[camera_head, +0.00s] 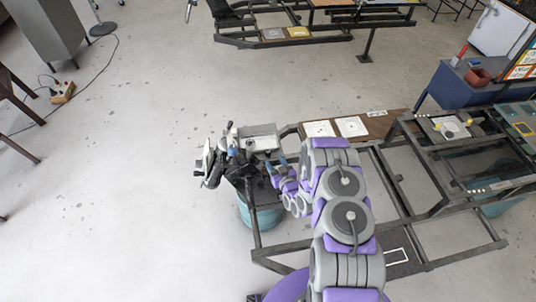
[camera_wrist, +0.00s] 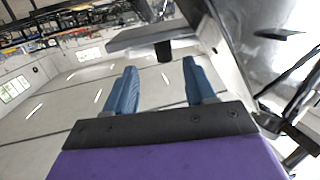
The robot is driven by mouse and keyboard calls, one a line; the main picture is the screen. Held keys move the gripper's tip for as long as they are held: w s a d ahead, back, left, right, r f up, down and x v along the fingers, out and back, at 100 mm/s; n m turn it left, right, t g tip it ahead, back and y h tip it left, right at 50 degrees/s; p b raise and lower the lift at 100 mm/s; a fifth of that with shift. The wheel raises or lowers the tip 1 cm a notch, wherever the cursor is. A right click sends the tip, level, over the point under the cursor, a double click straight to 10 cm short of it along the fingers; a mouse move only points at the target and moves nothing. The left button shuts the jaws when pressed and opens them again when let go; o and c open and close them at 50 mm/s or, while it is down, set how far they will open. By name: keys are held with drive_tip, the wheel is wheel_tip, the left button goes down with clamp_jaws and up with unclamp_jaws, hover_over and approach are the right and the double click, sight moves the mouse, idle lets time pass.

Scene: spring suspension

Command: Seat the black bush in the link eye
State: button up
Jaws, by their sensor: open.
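My gripper (camera_wrist: 159,66) is open, with its two blue fingers apart and nothing held between them. In the wrist view a short black cylinder (camera_wrist: 163,52), which may be the black bush, shows just beyond the fingertips, roughly between them. It adjoins a flat dark grey plate (camera_wrist: 135,38). In the head view my gripper (camera_head: 275,168) is at the right side of a cluster of grey and black suspension parts (camera_head: 232,160). I cannot make out the link eye in either view, and the bush is too small to tell in the head view.
The parts stand at the left end of a dark metal frame (camera_head: 258,232), above a teal drum (camera_head: 245,212). A grey box (camera_head: 258,137) sits just behind them. White plates (camera_head: 352,126) lie on a brown board farther right.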

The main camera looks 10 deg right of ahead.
sight(269, 154)
drive_tip(key=x, duration=0.3)
drive_tip(key=b+x, duration=0.1)
drive_tip(key=shift+w+a+r, duration=0.1)
drive_tip(key=shift+w+a, duration=0.25)
drive_tip(key=shift+a, duration=0.05)
clamp_jaws()
